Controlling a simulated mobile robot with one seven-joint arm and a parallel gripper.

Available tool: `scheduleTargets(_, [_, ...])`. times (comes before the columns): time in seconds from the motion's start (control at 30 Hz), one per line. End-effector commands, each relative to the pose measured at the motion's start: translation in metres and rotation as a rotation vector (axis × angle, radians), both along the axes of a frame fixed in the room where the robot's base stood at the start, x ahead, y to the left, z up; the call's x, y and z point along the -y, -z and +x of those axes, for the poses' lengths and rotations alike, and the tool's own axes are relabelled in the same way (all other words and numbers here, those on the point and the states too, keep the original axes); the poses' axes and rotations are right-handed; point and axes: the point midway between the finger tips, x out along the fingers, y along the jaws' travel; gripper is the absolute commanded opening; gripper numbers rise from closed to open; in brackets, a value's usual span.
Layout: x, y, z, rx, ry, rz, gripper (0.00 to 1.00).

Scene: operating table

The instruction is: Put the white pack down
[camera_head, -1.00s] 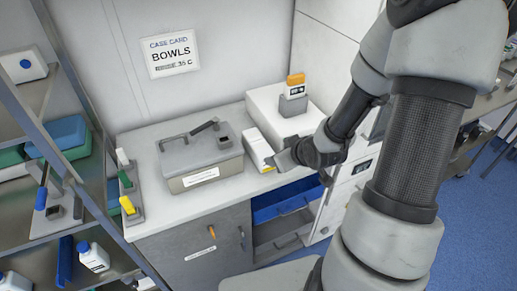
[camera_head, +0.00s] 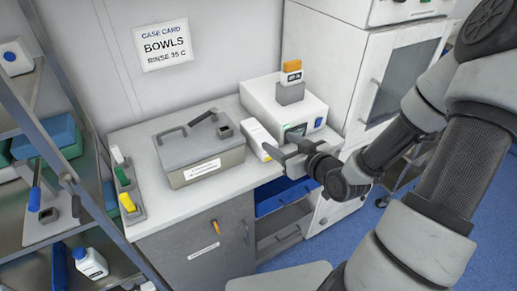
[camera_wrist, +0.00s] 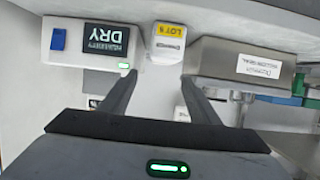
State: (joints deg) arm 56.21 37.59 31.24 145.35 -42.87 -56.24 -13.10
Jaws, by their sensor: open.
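The white pack (camera_head: 260,137) stands on the counter between the grey metal box and the white machine. In the wrist view, its end with a yellow label (camera_wrist: 169,43) faces me, just beyond the fingertips. My gripper (camera_head: 281,151) is in front of the pack at the counter's front edge. In the wrist view, my gripper (camera_wrist: 160,76) is open, with its two fingers apart and nothing between them. The pack appears clear of the fingers and rests on the counter.
The grey lidded box (camera_head: 202,151) stands left of the pack. The white machine (camera_head: 285,109) with a grey block and an orange-topped item stands close on the right. A blue drawer (camera_head: 285,195) is open below the counter (camera_head: 154,206). A shelf rack (camera_head: 54,150) is at far left.

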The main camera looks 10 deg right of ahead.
Motion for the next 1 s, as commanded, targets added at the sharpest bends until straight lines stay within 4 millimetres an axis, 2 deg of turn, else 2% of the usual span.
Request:
scheduleTargets(0.03, [0.0, 0.008, 0.002, 0.003, 0.0, -0.005, 0.56])
scheduleTargets(0.27, [-0.005, 0.012, 0.006, -0.003, 0.002, -0.011, 0.56])
scheduleTargets(0.33, [-0.01, 0.011, 0.016, -0.006, -0.002, -0.004, 0.56])
scheduleTargets(0.6, [-0.023, 0.026, 0.058, -0.006, 0.001, -0.003, 0.56])
scheduleTargets(0.87, [-0.029, 0.033, 0.075, -0.007, 0.0, -0.005, 0.56])
scheduleTargets(1.0, [-0.037, 0.044, 0.091, -0.007, 0.0, -0.003, 0.56])
